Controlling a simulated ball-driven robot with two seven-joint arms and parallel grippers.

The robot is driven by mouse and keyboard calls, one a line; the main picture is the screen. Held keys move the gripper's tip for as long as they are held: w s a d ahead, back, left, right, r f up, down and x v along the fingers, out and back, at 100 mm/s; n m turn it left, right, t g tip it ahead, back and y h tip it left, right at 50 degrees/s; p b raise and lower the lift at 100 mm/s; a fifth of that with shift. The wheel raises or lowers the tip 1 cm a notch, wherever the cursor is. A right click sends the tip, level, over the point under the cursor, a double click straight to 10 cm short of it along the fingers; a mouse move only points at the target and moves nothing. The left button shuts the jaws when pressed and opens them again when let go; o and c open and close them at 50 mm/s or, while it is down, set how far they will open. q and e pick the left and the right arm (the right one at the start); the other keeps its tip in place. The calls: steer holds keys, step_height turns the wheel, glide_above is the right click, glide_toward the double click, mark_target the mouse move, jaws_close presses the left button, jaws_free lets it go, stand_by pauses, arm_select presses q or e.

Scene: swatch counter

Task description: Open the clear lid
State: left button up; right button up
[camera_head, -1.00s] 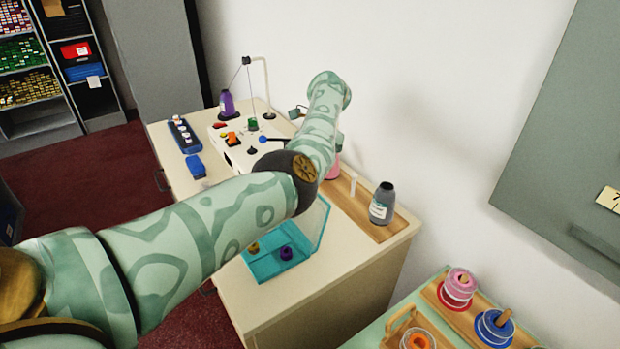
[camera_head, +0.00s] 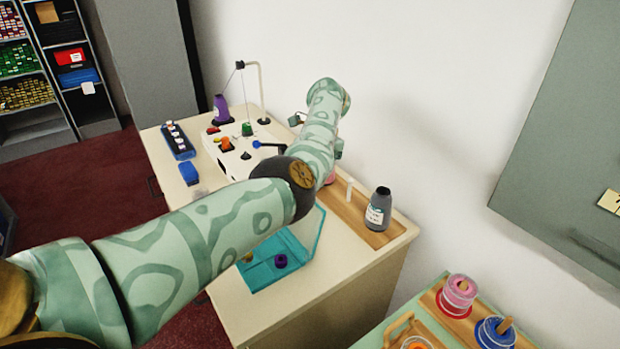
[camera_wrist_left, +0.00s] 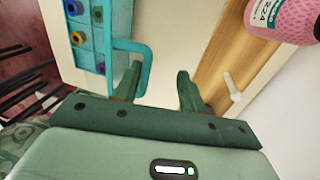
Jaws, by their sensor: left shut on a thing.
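The teal box (camera_head: 262,281) sits at the near end of the cream counter, with a purple spool (camera_head: 281,261) and a yellowish spool in it. Its clear lid (camera_head: 312,238), with a thin teal rim, stands raised at the box's right side; my arm partly covers both. In the left wrist view the lid's teal rim (camera_wrist_left: 130,45) reaches from the box (camera_wrist_left: 88,45) to my left gripper (camera_wrist_left: 158,78). The gripper is shut on the lid beside its left finger, though the exact contact is hard to see. My arm hides this gripper in the head view. My right gripper is out of view.
A wooden strip (camera_head: 359,222) along the wall side bears a grey bottle (camera_head: 378,210), a white peg (camera_head: 349,190) and a pink bottle (camera_wrist_left: 283,18). Several small items stand at the counter's far end. A green table (camera_head: 372,338) with spools is at lower right.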

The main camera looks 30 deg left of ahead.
arm_select(q)
steer(key=shift+w+d, duration=0.15)
steer(key=shift+d, duration=0.05)
steer(key=shift+r, duration=0.1)
steer(key=b+v, duration=0.2)
steer(key=v, duration=0.9)
steer(key=shift+r, duration=0.4)
steer(key=shift+a, duration=0.1)
steer(key=shift+f, duration=0.1)
